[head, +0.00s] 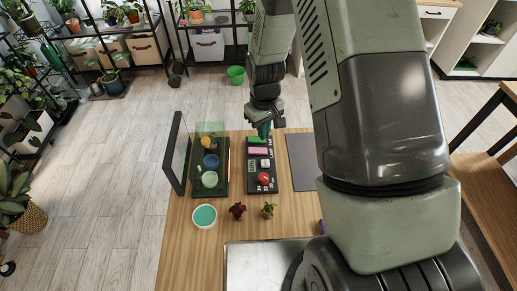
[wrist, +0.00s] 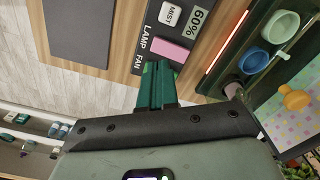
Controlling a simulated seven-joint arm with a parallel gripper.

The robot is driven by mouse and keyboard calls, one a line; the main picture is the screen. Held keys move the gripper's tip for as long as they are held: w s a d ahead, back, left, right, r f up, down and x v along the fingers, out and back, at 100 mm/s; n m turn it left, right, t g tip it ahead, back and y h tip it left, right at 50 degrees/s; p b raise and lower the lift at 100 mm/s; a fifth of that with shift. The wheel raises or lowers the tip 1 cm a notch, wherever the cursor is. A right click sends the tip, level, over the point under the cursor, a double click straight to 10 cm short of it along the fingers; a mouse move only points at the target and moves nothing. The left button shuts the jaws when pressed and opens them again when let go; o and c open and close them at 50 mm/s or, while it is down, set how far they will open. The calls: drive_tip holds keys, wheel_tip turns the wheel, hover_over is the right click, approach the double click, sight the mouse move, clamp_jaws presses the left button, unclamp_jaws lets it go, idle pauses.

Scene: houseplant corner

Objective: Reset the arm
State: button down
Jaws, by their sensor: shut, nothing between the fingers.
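My gripper (head: 265,132) hangs over the far end of the dark control panel (head: 262,187) on the wooden table. Its green fingers are shut and empty, and they show in the wrist view (wrist: 157,70). The panel has a pink bar (head: 258,151), a white button and a red knob (head: 263,178). A green bar (head: 257,140) lies just below the fingertips in the head view; whether they touch it I cannot tell. In the wrist view, the panel (wrist: 147,28) reads MIST, 60%, LAMP and FAN, and the fingertips are close to the FAN end.
Left of the panel stands a case with an upright dark-framed pane (head: 178,153), holding a blue cup (head: 211,161), a pale green cup (head: 209,179) and a yellow thing. A grey mat (head: 303,163) lies right.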

drive_tip(key=shift+r, duration=0.5)
drive_tip(key=s+d+r+m+t, duration=0.1)
drive_tip(key=s+d+r, duration=0.15)
drive_tip(key=r, duration=0.85)
drive_tip(key=s+d+r+m+t, duration=0.1)
drive_tip(key=s+r+t, duration=0.15)
drive_tip(key=r, duration=0.85)
drive_tip(key=s+d+r+m+t, duration=0.1)
drive_tip(key=s+r, duration=0.5)
drive_tip(key=s, duration=0.3)
drive_tip(key=s+d+r+m+t, duration=0.1)
drive_tip(key=s+d+r+m, duration=0.1)
drive_tip(key=s+r, duration=0.4)
drive_tip(key=s, duration=0.3)
drive_tip(key=shift+r+m, duration=0.15)
drive_tip(key=shift+m, duration=0.15)
drive_tip(key=shift+s+d, duration=0.1)
